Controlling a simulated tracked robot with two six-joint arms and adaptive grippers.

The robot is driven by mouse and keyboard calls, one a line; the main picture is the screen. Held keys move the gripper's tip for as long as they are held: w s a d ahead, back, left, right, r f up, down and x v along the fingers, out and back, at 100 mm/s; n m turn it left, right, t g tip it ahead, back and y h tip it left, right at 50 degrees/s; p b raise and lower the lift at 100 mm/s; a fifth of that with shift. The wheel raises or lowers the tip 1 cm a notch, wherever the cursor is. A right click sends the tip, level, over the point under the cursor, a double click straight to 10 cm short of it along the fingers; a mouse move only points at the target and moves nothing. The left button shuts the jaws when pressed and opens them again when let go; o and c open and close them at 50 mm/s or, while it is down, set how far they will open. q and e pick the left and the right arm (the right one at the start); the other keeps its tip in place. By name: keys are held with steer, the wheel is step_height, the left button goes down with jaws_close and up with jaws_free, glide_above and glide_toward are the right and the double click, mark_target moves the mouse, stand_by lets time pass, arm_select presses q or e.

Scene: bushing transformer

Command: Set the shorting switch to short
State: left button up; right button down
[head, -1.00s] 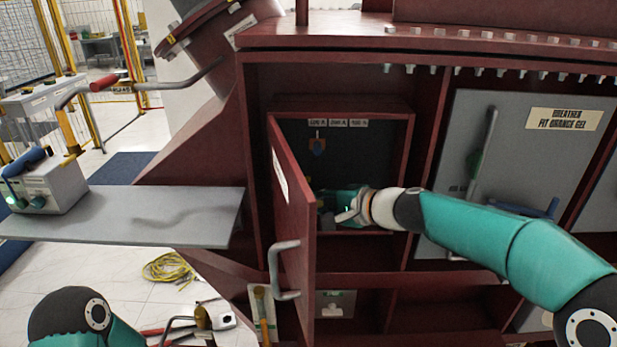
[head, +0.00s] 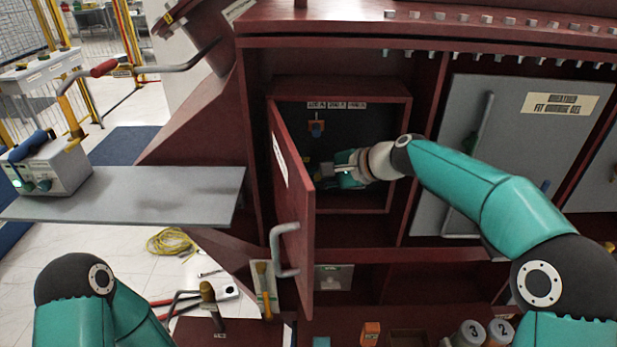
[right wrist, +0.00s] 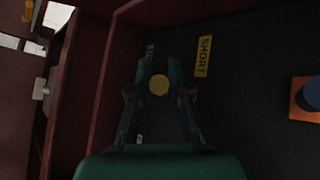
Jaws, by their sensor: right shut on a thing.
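The shorting switch sits in an open dark-red compartment (head: 391,105), with its round yellow end (right wrist: 159,85) showing between my fingers in the right wrist view. My right gripper (head: 328,170) reaches into the compartment from the right and is shut on the switch, low on the dark back panel. In the right wrist view its fingers (right wrist: 159,72) flank the yellow end. A yellow SHORT label (right wrist: 203,56) is on the panel, up and right of the fingers. The fingers hide most of the switch. My left gripper is out of view; only its arm shows at lower left.
The red compartment door (head: 294,215) stands open left of my right arm. A grey shelf (head: 150,200) juts out at left. A grey door (head: 510,150) is at right.

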steer(key=shift+w+d, duration=0.15)
steer(key=shift+d, duration=0.1)
steer(key=c, duration=1.5)
jaws_free()
steer(key=o, duration=0.4)
steer(key=shift+d, duration=0.2)
steer(key=shift+a, duration=0.15)
steer(key=shift+a, duration=0.1)
steer(key=v, duration=1.2)
steer(key=shift+f, duration=0.2)
